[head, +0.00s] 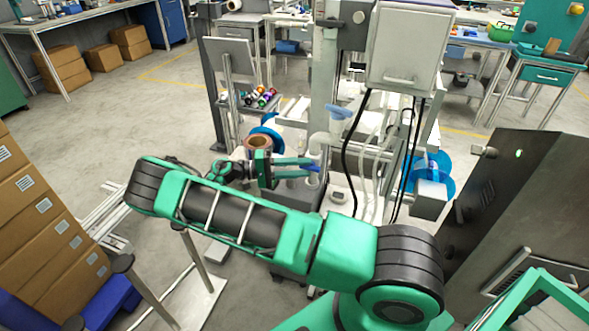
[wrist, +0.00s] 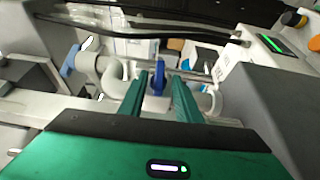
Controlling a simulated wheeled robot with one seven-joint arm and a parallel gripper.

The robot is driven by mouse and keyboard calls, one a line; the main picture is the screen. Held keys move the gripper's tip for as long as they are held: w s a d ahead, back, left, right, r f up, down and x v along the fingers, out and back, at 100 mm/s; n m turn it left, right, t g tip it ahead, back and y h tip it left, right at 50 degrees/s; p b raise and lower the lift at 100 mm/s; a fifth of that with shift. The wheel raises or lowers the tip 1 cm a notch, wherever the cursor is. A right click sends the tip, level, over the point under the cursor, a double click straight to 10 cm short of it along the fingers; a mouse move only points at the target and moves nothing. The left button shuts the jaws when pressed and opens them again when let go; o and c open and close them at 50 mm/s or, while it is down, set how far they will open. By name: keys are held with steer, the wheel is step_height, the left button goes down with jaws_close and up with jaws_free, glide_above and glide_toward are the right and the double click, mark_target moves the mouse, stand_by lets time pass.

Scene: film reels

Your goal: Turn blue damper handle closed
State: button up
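A blue damper handle (wrist: 158,82) stands upright on a white pipe in the wrist view. It lies between the two green fingers of my gripper (wrist: 161,80), with a narrow gap showing on each side. The fingers look open, and I cannot tell whether either one touches it. In the head view a bit of the blue handle (head: 312,167) shows at the tips of my gripper (head: 308,169), beside the white piping. A second blue handle (wrist: 70,59) sits on the pipe at the left of the wrist view.
A grey box with a green display (wrist: 270,43) stands close on the right in the wrist view. Black cables (head: 346,150) hang near the pipes. A copper-coloured reel (head: 258,143) is close behind my wrist. Stacked cardboard boxes (head: 40,205) stand at the left.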

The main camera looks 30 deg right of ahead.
steer(key=v, duration=1.1)
steer(key=shift+w, duration=0.1)
